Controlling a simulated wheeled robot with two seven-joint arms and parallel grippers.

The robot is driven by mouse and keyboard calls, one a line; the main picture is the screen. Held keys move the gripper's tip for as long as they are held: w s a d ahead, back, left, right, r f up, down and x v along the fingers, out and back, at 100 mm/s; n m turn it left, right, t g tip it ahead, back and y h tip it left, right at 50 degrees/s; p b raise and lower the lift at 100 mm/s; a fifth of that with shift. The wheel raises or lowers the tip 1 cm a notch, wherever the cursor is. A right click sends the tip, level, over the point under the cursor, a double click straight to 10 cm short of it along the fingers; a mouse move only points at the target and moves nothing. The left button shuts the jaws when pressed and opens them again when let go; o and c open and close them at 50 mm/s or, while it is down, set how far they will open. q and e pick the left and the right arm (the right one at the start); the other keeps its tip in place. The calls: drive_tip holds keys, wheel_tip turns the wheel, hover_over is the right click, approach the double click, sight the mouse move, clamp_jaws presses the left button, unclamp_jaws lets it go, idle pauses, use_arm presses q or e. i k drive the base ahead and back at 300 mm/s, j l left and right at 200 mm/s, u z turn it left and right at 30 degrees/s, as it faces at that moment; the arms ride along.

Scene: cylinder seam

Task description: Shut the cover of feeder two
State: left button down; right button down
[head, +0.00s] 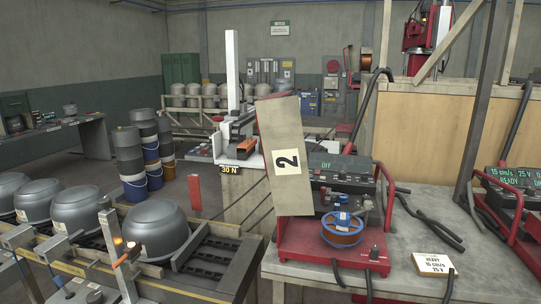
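Feeder two (325,250) is a red-based machine on the grey table, with a dark control panel (342,173) whose display reads OFF. Its cover (275,128) is a tall beige panel with a white "2" label (288,161). The cover stands open, nearly upright and slightly tilted, at the machine's left side. Neither of my grippers shows in the head view.
A second red-based feeder (510,188) stands at the right, its display partly cut off. Dark cables (430,225) lie between the feeders. Grey tank shells (155,230) rest on a conveyor at the left.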

sight(279, 122)
drive_tip(key=i+j+z, duration=0.15)
drive_tip(key=j+z, duration=0.15)
drive_tip(key=j, duration=0.3)
drive_tip(key=i+j+z, duration=0.15)
drive_tip(key=j+z, duration=0.15)
drive_tip(key=j, duration=0.3)
drive_tip(key=j+z, duration=0.25)
drive_tip(key=j, duration=0.35)
drive_tip(key=i+j+z, duration=0.1)
drive_tip(key=i, duration=0.2)
drive_tip(key=i+j, duration=0.2)
drive_tip(key=i, duration=0.15)
drive_tip(key=k, duration=0.35)
drive_tip(key=l+z, duration=0.05)
